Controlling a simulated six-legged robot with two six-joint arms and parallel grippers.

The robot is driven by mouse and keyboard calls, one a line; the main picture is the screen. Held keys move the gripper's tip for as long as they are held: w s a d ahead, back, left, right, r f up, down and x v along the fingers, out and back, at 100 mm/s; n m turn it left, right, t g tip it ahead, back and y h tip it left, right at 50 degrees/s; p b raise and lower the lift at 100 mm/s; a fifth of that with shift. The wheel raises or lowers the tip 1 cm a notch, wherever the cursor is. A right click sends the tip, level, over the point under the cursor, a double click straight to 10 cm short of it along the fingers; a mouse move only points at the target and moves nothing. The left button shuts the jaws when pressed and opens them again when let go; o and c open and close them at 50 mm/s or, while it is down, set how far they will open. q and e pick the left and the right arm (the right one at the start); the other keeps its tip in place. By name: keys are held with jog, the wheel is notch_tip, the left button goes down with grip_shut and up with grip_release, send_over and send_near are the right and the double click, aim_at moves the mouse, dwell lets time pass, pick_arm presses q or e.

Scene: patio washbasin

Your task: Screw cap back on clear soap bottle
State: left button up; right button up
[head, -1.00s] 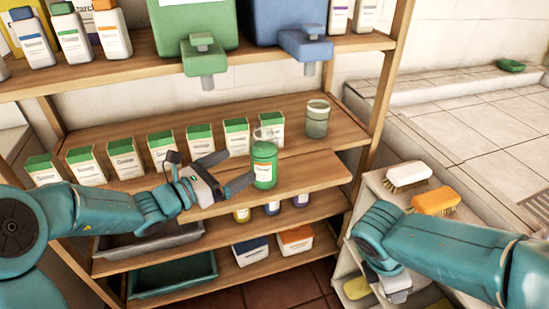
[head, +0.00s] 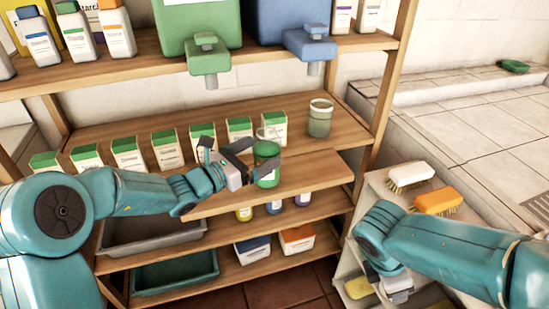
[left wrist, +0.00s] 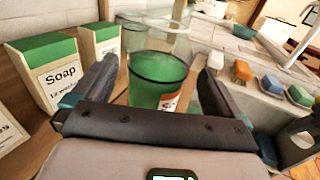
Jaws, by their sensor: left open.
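The clear soap bottle (head: 267,150) holds green liquid and stands upright on the middle shelf near its front edge. It also shows in the left wrist view (left wrist: 158,72), with a clear upper part above the green. My left gripper (head: 258,163) is open, with its fingers on either side of the bottle; I cannot tell whether they touch it. My right gripper (head: 396,288) hangs low by the small white rack, mostly hidden by its own arm, so its jaws cannot be judged. I cannot make out a separate cap.
A pale green jar (head: 320,118) stands behind and right of the bottle. Several green-topped soap boxes (head: 167,148) line the shelf to the left. A green dispenser (head: 208,60) and a blue dispenser (head: 310,45) overhang from above. Brushes (head: 410,175) lie at right.

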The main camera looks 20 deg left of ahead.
aim_at(270, 135)
pick_arm(q)
jog(key=shift+w, duration=0.1)
jog(key=shift+x, duration=2.45)
pick_arm(e)
jog(key=shift+r, duration=0.15)
pick_arm(q)
jog(key=shift+w+f, duration=0.15)
jog(key=c, duration=1.5)
jog(key=shift+r+p, duration=0.45)
jog(key=shift+r, duration=1.25)
pick_arm(e)
jog(key=shift+r, duration=0.25)
pick_arm(q)
jog(key=shift+s+a+r, duration=0.2)
jog(key=shift+s+a, duration=0.05)
jog(key=shift+s, duration=0.05)
pick_arm(e)
jog(key=shift+f, duration=0.25)
pick_arm(q)
jog(key=v, duration=1.7)
jog(key=shift+s+a+f, duration=0.1)
jog(key=shift+s+a, duration=0.05)
jog(key=shift+s, duration=0.05)
